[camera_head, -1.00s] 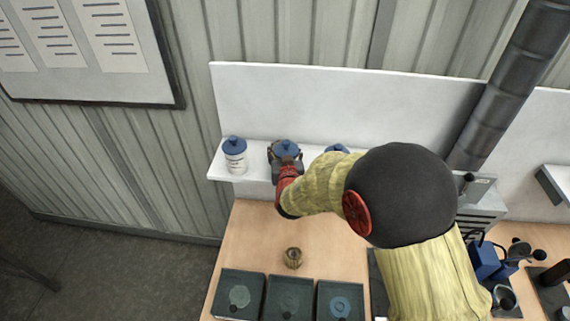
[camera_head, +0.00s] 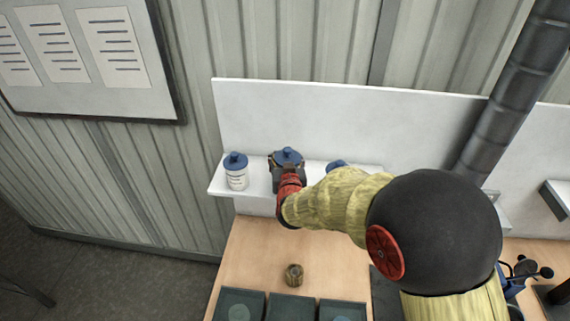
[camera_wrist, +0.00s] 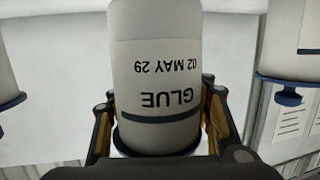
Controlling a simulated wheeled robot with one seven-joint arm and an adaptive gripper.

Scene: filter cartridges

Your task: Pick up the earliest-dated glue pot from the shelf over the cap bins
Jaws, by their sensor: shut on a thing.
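My gripper (camera_head: 287,168) is shut on the middle glue pot (camera_head: 288,154), a white pot with a blue cap. In the wrist view the held pot (camera_wrist: 158,45) appears upside down, its label reading GLUE 02 MAY 29, with my fingers on either side. It seems to be a little above the white shelf (camera_head: 213,187). A second white pot with a blue cap (camera_head: 236,175) stands at the shelf's left; its label is too small to read. A third pot's blue cap (camera_head: 336,164) shows right of the held pot, mostly hidden by my arm.
Below the shelf is a wooden bench (camera_head: 255,250) with a small brown round item (camera_head: 293,275) and dark cap bins (camera_head: 240,302) at its front. A grey pipe (camera_head: 510,85) slants at the right. A white back panel (camera_head: 345,115) rises behind the shelf.

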